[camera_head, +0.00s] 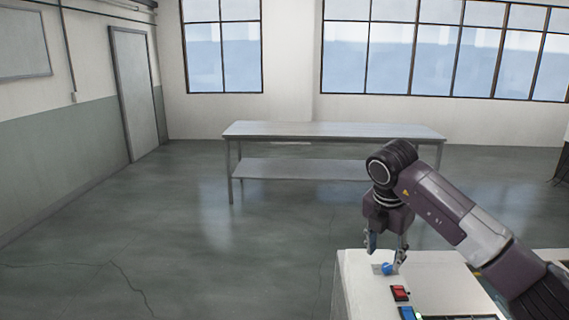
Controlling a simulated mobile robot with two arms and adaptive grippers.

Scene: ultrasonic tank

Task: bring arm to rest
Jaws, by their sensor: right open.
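My right arm (445,205) comes in from the right and bends downward at the wrist. I cannot tell whether the fingers touch the knob. My left gripper is out of view.
The white machine (352,285) has a red switch (399,293) and a panel with a blue part near the bottom edge. A steel table (330,130) with a lower shelf stands empty further back. The floor (200,240) at left is clear.

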